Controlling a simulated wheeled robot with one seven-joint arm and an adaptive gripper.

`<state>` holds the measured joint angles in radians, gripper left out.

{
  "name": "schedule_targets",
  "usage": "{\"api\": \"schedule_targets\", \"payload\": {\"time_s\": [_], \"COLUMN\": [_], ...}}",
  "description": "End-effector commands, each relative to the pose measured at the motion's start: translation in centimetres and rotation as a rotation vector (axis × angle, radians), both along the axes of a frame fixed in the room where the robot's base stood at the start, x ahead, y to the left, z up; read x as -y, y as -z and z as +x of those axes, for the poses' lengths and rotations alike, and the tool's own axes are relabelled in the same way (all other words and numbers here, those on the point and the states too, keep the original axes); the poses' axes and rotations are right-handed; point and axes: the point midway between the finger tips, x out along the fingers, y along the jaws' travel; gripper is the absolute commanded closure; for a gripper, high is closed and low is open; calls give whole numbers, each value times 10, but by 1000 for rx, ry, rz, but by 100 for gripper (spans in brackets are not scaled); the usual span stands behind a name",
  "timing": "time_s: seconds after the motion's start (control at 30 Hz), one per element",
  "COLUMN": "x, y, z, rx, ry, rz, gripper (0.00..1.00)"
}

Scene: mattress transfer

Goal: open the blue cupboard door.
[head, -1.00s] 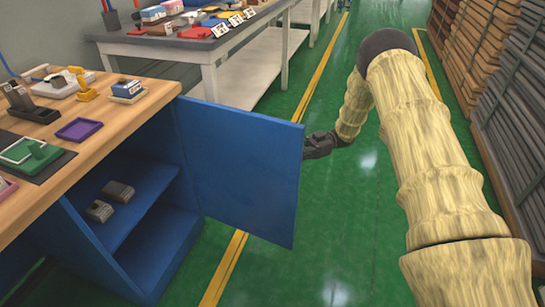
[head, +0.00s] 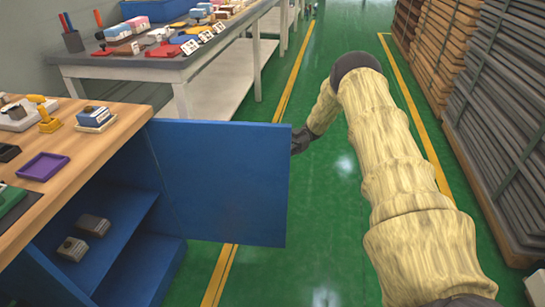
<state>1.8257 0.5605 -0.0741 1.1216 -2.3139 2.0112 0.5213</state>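The blue cupboard door (head: 222,183) stands swung wide open, out to the right of the blue cupboard (head: 155,262) under the wooden bench. Its shelf inside shows. My gripper (head: 297,143) is at the door's outer right edge, near the top, partly hidden behind the door. I cannot tell whether its fingers touch or grip the edge, or whether they are open or shut. My arm in its pale yellow cover reaches forward from the lower right.
Two grey blocks (head: 93,225) lie on the cupboard shelf. The wooden bench top (head: 120,128) holds a purple tray (head: 42,167) and small tools. A grey worktable (head: 150,62) stands behind. Stacked boards (head: 505,120) line the right. Green floor (head: 330,220) is clear between.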

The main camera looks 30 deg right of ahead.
Motion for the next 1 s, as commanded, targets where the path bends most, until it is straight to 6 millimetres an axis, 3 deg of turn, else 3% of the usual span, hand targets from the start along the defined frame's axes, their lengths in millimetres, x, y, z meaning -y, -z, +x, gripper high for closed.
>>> {"api": "schedule_targets", "payload": {"time_s": [0.3, 0.33, 0.43, 1.0], "x": [1, 1, 3, 16], "y": [1, 1, 1, 1], "z": [-1, -1, -2, 0], "rx": [0, 0, 0, 2], "ry": [5, 6, 7, 9], "rz": [1, 0, 1, 5], "gripper": [100, 85, 68, 68]}}
